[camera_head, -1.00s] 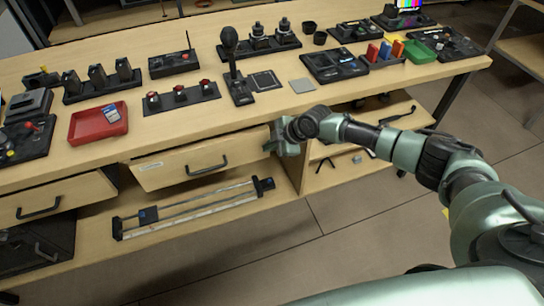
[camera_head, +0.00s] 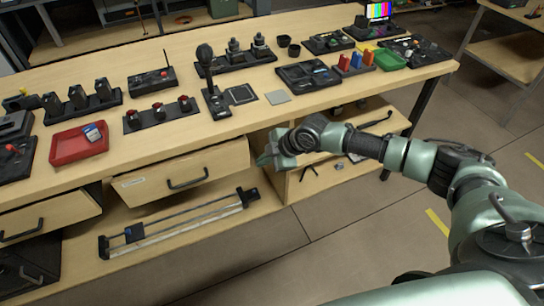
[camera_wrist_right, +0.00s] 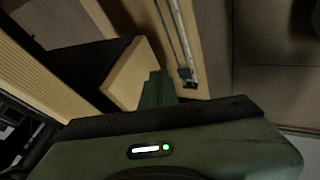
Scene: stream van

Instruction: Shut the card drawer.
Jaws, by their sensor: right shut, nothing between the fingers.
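Two wooden drawers with black handles stand out from under the workbench top. The nearer-to-centre one (camera_head: 150,186) has a pale label at its upper left; I cannot read which is the card drawer. The other drawer (camera_head: 72,211) is at the left. My right gripper (camera_head: 266,159) is shut and empty, just beside the right end of the centre drawer's front. In the right wrist view its green fingers (camera_wrist_right: 157,90) are close beside a pale wooden panel (camera_wrist_right: 128,75), seemingly that front; I cannot tell if they touch. My left gripper is not in view.
The bench top (camera_head: 225,130) carries a red tray (camera_head: 70,150), button panels and several devices. Below the centre drawer, a long rail device (camera_head: 185,222) lies on the lower shelf. To the gripper's right is an open shelf (camera_head: 320,180) with small items. The floor in front is clear.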

